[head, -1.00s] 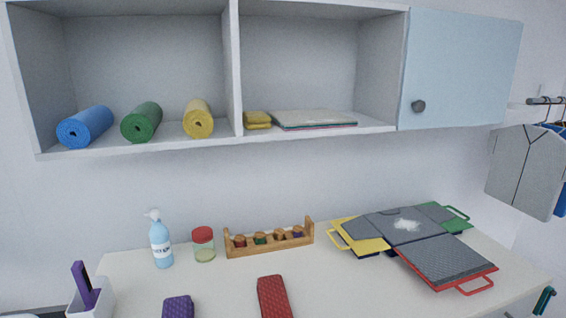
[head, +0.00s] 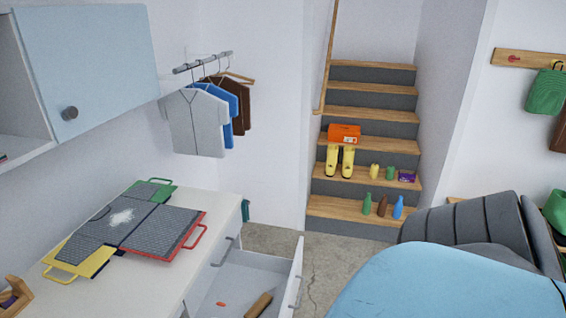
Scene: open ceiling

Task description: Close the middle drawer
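An open drawer (head: 243,278) extends out to the right from the white counter unit (head: 150,275). Its front panel (head: 294,278) stands away from the unit and carries a grey handle. A red item (head: 221,304) and a brown wooden item (head: 259,304) lie inside it. Another grey handle (head: 222,252) shows on the unit's face beside the open drawer. The lower part of the unit is cut off, so I cannot tell which drawer level this is. Neither of my grippers is in view.
Folding boards (head: 125,225) with coloured handles lie on the counter top. Wooden stairs (head: 360,180) holding boots and bottles rise behind. A grey chair (head: 470,225) and a blue rounded surface (head: 445,285) fill the lower right. Bare floor (head: 325,262) shows beyond the drawer.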

